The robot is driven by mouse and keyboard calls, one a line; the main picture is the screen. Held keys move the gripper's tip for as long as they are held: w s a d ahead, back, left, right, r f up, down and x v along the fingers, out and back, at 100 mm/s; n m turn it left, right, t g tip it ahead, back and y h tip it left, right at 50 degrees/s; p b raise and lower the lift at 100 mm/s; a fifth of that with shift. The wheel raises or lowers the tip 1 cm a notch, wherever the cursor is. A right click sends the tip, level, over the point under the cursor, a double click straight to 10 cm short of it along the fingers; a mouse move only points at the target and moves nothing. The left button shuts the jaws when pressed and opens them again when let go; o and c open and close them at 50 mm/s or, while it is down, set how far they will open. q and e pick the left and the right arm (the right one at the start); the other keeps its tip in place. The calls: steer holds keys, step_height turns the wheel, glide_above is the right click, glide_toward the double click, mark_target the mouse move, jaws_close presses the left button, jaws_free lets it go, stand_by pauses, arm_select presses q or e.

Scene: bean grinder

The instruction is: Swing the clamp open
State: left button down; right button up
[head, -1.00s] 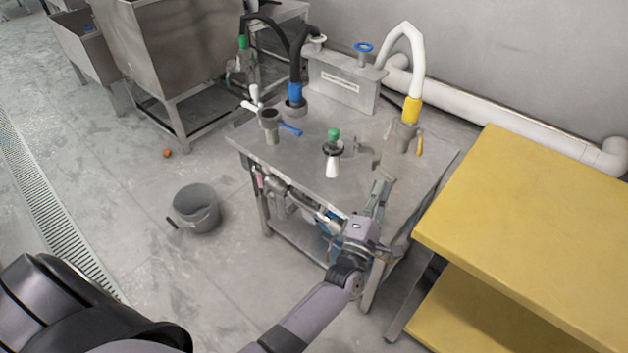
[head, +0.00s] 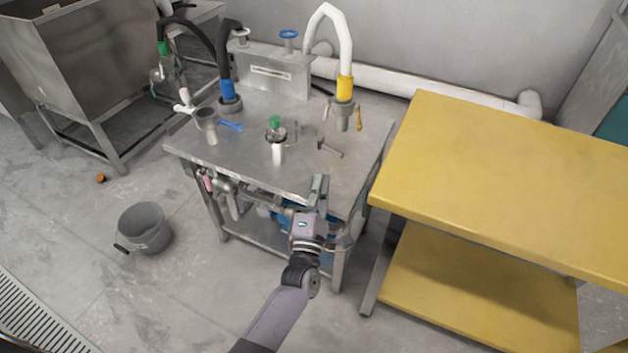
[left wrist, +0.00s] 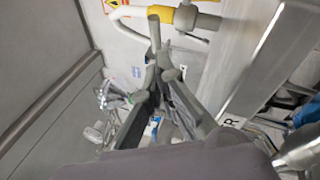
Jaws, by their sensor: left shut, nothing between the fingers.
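A small grey metal clamp-like piece (head: 311,131) lies on the steel table (head: 255,110), with a short arm reaching toward the right front. A white hose with a yellow collar (head: 345,88) ends in a grey fitting with a yellow handle just behind it. I cannot tell for sure which piece is the task's clamp. My left gripper (head: 318,183) is at the table's front edge, in front of the grey piece and apart from it. Its fingers are shut and empty; they converge in the left wrist view (left wrist: 157,65). My right gripper is not in view.
A green-topped white fitting (head: 276,140) and a cup-like fitting with a blue handle (head: 207,124) stand on the table. A yellow two-level bench (head: 500,180) stands close on the right. A grey bucket (head: 144,228) stands on open floor at left.

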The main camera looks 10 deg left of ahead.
arm_select(q)
steer(key=s+d+f, duration=0.3)
steer(key=s+d, duration=0.1)
steer(key=s, duration=0.4)
steer(key=m+g+h+b, duration=0.55)
steer(key=m+h, duration=0.35)
steer(key=m, duration=1.9)
glide_toward(323, 141)
steer(key=shift+t, duration=0.35)
steer(key=w+d, duration=0.1)
steer(key=d, duration=0.1)
steer(key=w+d, duration=0.1)
steer(key=d, duration=0.1)
steer(key=w+d+f, duration=0.1)
steer(key=d, duration=0.1)
steer(key=shift+w+f, duration=0.1)
steer(key=shift+w, duration=0.3)
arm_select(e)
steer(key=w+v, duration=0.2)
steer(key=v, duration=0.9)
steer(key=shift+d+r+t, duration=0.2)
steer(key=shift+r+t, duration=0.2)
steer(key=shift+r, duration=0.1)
